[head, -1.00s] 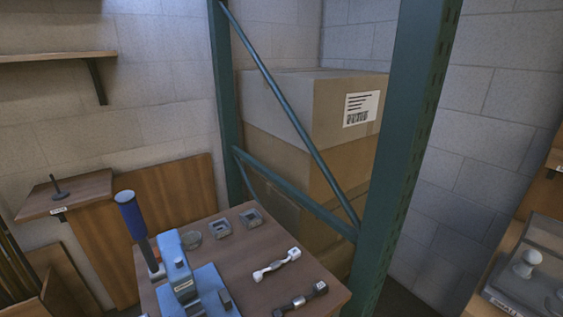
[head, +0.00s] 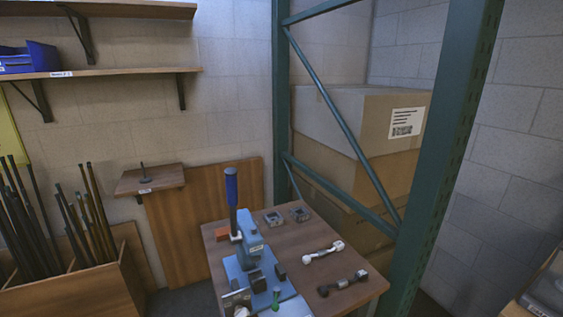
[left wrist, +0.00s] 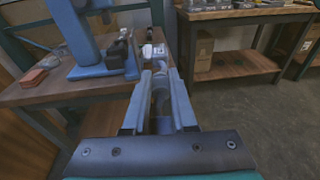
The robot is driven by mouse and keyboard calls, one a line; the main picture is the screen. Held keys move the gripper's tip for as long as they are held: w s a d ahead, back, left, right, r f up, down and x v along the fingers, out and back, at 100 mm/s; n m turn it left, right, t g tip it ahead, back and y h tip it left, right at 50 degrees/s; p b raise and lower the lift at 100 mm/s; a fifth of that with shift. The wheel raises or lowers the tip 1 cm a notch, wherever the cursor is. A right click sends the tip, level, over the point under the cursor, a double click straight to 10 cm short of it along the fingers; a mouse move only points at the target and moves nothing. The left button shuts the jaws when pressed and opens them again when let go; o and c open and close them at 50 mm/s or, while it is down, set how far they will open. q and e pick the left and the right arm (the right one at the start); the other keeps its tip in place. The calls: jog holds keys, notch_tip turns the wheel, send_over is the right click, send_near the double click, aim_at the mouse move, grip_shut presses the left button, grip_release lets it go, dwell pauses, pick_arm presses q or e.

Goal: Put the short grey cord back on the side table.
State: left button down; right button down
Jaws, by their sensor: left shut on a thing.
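In the left wrist view, my left gripper (left wrist: 160,72) is shut on a grey thing (left wrist: 159,84), probably the short grey cord, mostly hidden between the fingers. A pale blocky end (left wrist: 153,52) shows just beyond the fingertips; I cannot tell whether it belongs to the held thing. The fingers are at the edge of a brown wooden table (left wrist: 60,92) bearing a blue press (left wrist: 88,48). In the head view, that table (head: 298,268) carries a white-ended cord (head: 323,252) and a dark cord (head: 343,284) lying apart. Neither gripper shows in the head view.
A green rack post (head: 440,150) stands right of the table. A small wall shelf (head: 150,180) and a rod bin (head: 85,290) are at left.

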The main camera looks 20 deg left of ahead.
pick_arm(q)
jog(key=s+d+f+p, duration=0.15)
jog(key=d+f, duration=0.25)
jog(key=d, duration=0.9)
jog(key=s+d+f+p, duration=0.1)
jog(key=d+f+p, duration=0.2)
jog(key=d, duration=1)
jog(key=w+a+r+n+t+y+p, duration=0.2)
jog(key=w+a+r+n+t+y, duration=0.25)
jog(key=a+r+y, duration=0.3)
jog(key=s+r+m+g+h+p, duration=0.3)
jog(key=r+h+p, duration=0.1)
jog(key=r+p, duration=1)
jog(key=s+r+m+g+h+p, duration=0.3)
jog(key=r+p, duration=1.1)
jog(key=p, duration=0.8)
jog(key=shift+d+r+m+g+h, duration=0.2)
jog(key=shift+m+g+h, duration=0.25)
jog(key=shift+h, duration=0.7)
jog(key=shift+f, duration=0.1)
